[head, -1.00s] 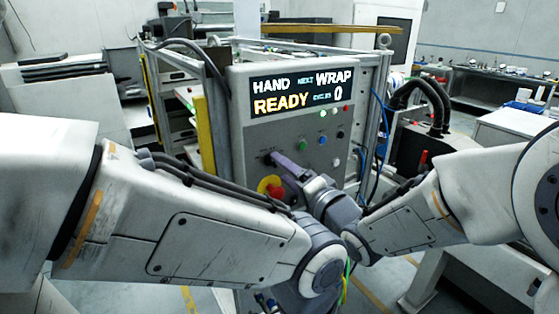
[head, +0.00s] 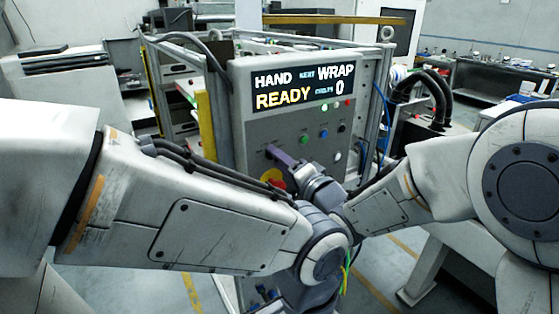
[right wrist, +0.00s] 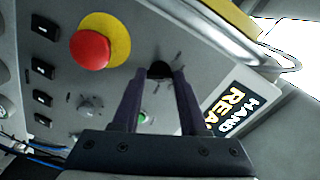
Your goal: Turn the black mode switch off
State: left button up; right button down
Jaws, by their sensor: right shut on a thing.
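The black mode switch (right wrist: 160,70) is a round dark knob on the grey control panel (head: 250,130), with small marks around it. In the right wrist view it sits between the tips of my right gripper (right wrist: 160,76), which is shut on it. In the head view my right gripper (head: 272,151) reaches the panel's lower left with its purple fingers and hides the switch. The display (head: 303,87) reads HAND, NEXT WRAP, READY and 0. The switch's exact angle is hard to tell. My left arm crosses the front; its gripper does not show.
A red emergency stop on a yellow disc (right wrist: 95,45) is close beside the switch. Green (head: 304,139), blue (head: 323,134), black (head: 341,128) and white (head: 337,155) buttons lie to the right. Several black rocker switches (right wrist: 42,68) line the panel. My arms nearly meet before it.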

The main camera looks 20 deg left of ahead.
jog(key=n+b, duration=0.1)
jog(key=b, duration=0.1)
jog(key=n+b, duration=0.2)
jog(key=shift+f+n, duration=0.25)
jog(key=shift+n, duration=0.05)
jog(key=n+b, duration=0.3)
jog(key=shift+r+n+b, duration=0.15)
jog(key=shift+n+b, duration=0.65)
jog(key=shift+n, duration=0.3)
jog(key=shift+c, duration=2.2)
grip_release()
jog(key=shift+r, duration=0.1)
jog(key=b+v, duration=0.2)
jog(key=v, duration=0.8)
jog(key=shift+d, duration=0.25)
